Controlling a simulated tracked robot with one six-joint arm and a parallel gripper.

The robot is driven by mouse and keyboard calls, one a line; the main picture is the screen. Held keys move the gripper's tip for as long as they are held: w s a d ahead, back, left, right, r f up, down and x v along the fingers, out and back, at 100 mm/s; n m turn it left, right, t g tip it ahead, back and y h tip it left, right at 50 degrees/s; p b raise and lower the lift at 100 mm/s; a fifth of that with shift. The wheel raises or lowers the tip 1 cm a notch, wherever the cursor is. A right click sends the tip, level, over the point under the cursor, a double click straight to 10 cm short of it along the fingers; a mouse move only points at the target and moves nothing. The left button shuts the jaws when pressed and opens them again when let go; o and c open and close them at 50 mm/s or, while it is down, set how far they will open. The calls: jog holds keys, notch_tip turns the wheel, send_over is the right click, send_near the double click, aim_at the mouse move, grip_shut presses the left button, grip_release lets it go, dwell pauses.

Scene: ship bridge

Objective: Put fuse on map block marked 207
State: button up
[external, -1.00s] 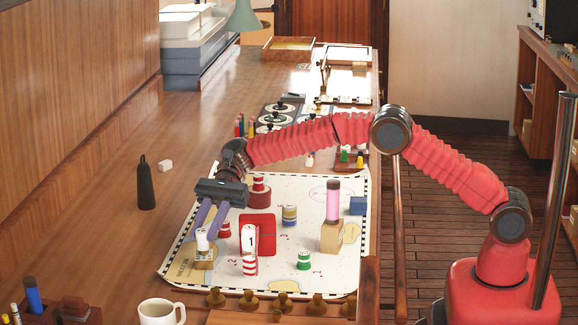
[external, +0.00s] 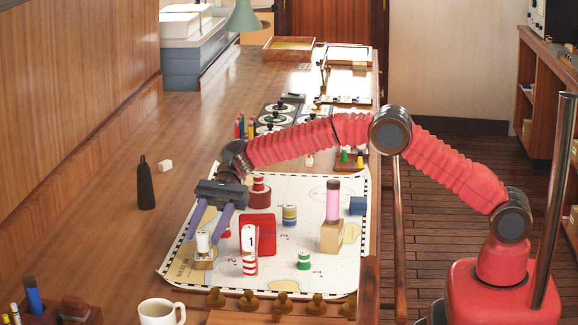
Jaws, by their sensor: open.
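A small white cylinder with a dark mark, which looks like the fuse (external: 203,241), stands upright on a small tan block (external: 204,264) at the left of the map. This may be the block marked 207, but no number is readable. My gripper (external: 202,237) is open above the block, its two purple fingers on either side of the white cylinder, with visible room between them and it. A pink cylinder with dark ends (external: 333,202) stands on another tan block (external: 331,238) at the right of the map.
The map sheet (external: 330,275) also holds a red block (external: 267,233), a red-and-white marker with a "1" (external: 249,250), green (external: 304,260) and blue-yellow (external: 289,215) pieces, and a blue cube (external: 357,206). A black bottle (external: 146,188) stands left; a mug (external: 160,312) is in front.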

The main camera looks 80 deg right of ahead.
jog(key=v, duration=1.2)
jog(key=shift+s, duration=0.1)
jog(key=s+d+r+n+h, duration=0.2)
jog(key=s+d+n+h, duration=0.15)
jog(key=s, duration=1.05)
jog(key=s+d+r+n+h, duration=0.2)
jog(key=s+n+h, duration=0.15)
jog(key=s, duration=0.95)
jog(key=s+f+n+t+h, duration=0.3)
jog(key=s+n+h, duration=0.3)
jog(key=s+n, duration=0.7)
jog(key=shift+s+a, duration=0.2)
jog(key=shift+s, duration=3.35)
